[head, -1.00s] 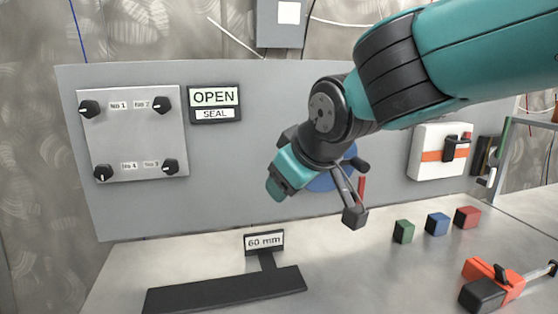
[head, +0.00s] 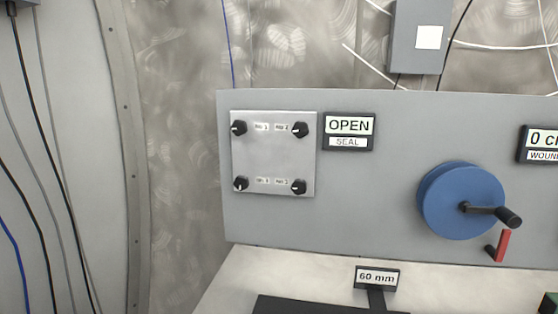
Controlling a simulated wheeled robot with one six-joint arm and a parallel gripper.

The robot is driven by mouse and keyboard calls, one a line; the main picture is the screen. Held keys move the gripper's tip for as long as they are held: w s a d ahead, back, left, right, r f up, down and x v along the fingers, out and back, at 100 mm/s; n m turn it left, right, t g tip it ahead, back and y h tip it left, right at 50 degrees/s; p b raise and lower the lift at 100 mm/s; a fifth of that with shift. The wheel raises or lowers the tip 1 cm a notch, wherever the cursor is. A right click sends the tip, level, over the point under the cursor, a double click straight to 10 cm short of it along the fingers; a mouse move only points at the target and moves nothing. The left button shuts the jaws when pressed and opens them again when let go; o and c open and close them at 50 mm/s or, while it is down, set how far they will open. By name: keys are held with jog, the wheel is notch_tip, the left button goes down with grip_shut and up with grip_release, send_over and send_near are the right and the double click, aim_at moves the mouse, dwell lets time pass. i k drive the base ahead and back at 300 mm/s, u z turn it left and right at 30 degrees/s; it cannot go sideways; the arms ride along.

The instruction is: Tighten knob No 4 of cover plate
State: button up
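The cover plate (head: 273,153) is a light grey square on the left part of the grey panel. It has a black knob at each corner. Knob No 4 (head: 241,184) is at the lower left, beside a small label that is hard to read at this size. The No 1 knob (head: 239,128) is at the upper left, the No 2 knob (head: 301,129) at the upper right and the No 3 knob (head: 298,187) at the lower right. My gripper and arm are not in view now.
An OPEN / SEAL sign (head: 348,132) is right of the plate. A blue wheel with a black handle (head: 461,201) and a red lever (head: 502,246) are farther right. A 60 mm sign (head: 377,277) stands on the bench (head: 235,280) below. Cables hang on the left wall.

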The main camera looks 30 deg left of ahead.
aim_at(242, 183)
jog(key=u, duration=0.05)
jog(key=k, duration=0.6)
jog(key=u, duration=1)
jog(key=i, duration=0.5)
jog(key=u, duration=0.05)
